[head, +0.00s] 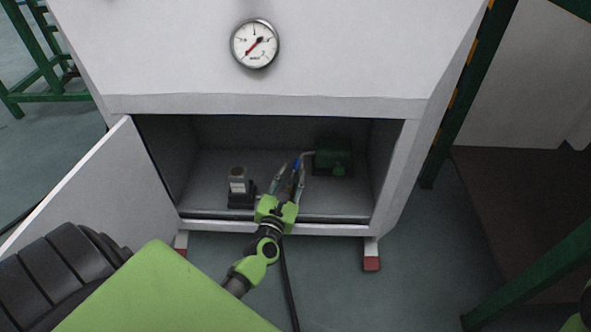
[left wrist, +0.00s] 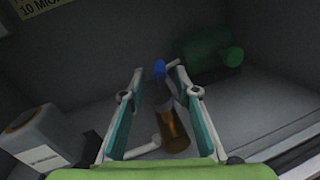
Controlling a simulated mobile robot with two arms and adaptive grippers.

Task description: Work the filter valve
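The filter unit (left wrist: 168,120) has a dark body, an amber bowl and a blue valve knob (left wrist: 159,69) on top. It sits inside the open cabinet, and in the head view the blue knob (head: 297,163) shows between my left fingers. My left gripper (head: 290,168) reaches into the cabinet. In the left wrist view its fingers (left wrist: 158,78) are spread, one on each side of the filter, with gaps to the knob. Part of the filter is hidden by the gripper in the head view. My right gripper is not in view.
The white cabinet (head: 390,107) has its door (head: 105,190) swung open to the left. Inside, a green motor-like part (head: 333,162) is right of the filter and a grey-white block (head: 238,182) stands left. A pressure gauge (head: 254,45) is above the opening.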

